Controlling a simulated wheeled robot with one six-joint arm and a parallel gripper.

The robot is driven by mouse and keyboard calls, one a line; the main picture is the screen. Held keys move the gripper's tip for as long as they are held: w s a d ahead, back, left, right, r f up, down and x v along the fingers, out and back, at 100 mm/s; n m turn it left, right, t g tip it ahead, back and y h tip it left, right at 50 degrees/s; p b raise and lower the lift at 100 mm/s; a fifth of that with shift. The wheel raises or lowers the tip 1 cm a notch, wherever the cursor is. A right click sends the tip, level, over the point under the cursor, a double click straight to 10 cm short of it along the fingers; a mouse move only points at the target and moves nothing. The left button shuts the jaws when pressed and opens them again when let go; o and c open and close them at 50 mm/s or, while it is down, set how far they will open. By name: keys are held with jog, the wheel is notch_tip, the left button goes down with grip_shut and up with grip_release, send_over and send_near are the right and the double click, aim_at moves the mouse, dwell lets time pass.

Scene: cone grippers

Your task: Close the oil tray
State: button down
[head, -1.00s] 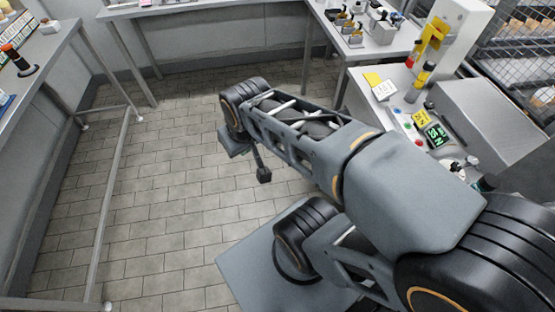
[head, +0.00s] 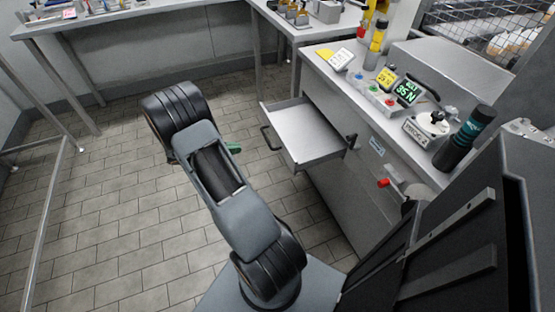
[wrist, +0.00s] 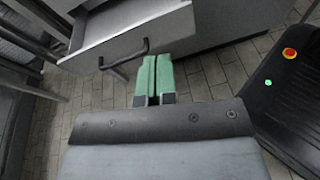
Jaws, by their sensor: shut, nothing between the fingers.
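The oil tray (head: 303,130) is a grey metal drawer pulled out of the steel cabinet, its inside bare. Its dark bar handle (head: 269,138) is on the front, facing left. In the wrist view the tray front (wrist: 165,27) is at the top, with the handle (wrist: 125,54) across it. My gripper (wrist: 153,60) has green fingers pressed together, empty, just below the handle's right end. In the head view my gripper (head: 234,148) is mostly hidden by my arm; a green tip shows left of the handle, apart from it in the picture. I cannot tell the exact distance.
The cabinet top (head: 345,80) carries a green-lit display (head: 408,92), buttons and a dark bottle (head: 464,138). A red knob (head: 384,183) sticks out from the cabinet side. Tiled floor (head: 110,190) is clear left of my arm. A bench (head: 125,14) stands at the back.

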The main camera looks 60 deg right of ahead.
jog(key=d+f+n+g+h+b, duration=0.1)
jog(key=d+f+n+h+b, duration=0.25)
jog(key=f, duration=0.55)
jog(key=b, duration=0.2)
send_near(284, 145)
jog(key=shift+m, duration=0.35)
jog(key=x, duration=0.7)
jog(key=shift+s+d+r, duration=0.1)
jog(key=shift+s+r, duration=0.1)
jog(key=shift+y, duration=0.25)
